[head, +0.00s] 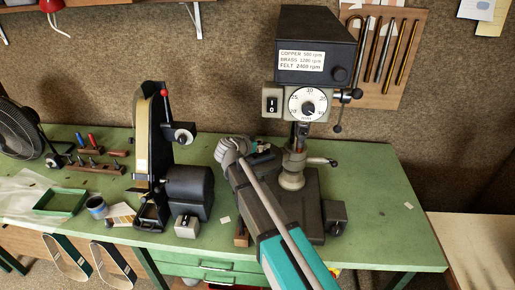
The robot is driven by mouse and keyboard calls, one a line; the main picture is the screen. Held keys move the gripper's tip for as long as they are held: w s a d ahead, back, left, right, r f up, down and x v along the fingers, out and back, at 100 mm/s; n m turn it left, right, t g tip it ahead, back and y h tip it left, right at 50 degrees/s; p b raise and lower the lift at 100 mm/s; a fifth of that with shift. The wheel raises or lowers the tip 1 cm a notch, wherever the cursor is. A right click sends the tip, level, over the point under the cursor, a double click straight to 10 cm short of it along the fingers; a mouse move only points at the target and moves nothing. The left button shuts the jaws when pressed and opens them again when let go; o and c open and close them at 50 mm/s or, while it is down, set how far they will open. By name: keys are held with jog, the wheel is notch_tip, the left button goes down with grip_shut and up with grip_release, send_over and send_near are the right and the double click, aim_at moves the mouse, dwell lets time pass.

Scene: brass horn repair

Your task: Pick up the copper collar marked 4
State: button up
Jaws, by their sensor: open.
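I cannot make out a copper collar or any mark 4 in the head view. My gripper (262,153) shows small and dark beyond my pale wrist, above the green bench between the belt sander and the drill press. My wrist and arm partly hide it, and its fingertips are hard to make out. I see nothing held in it. My arm also covers part of the bench and the drill press base.
The drill press (315,60) stands close right of my gripper, the belt sander (185,190) close left. A green tray (46,211), a small tin (96,206) and a fan (20,130) are at left. The green bench (385,225) is mostly clear at right.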

jog(key=shift+c, duration=0.2)
grip_shut()
dwell(0.5)
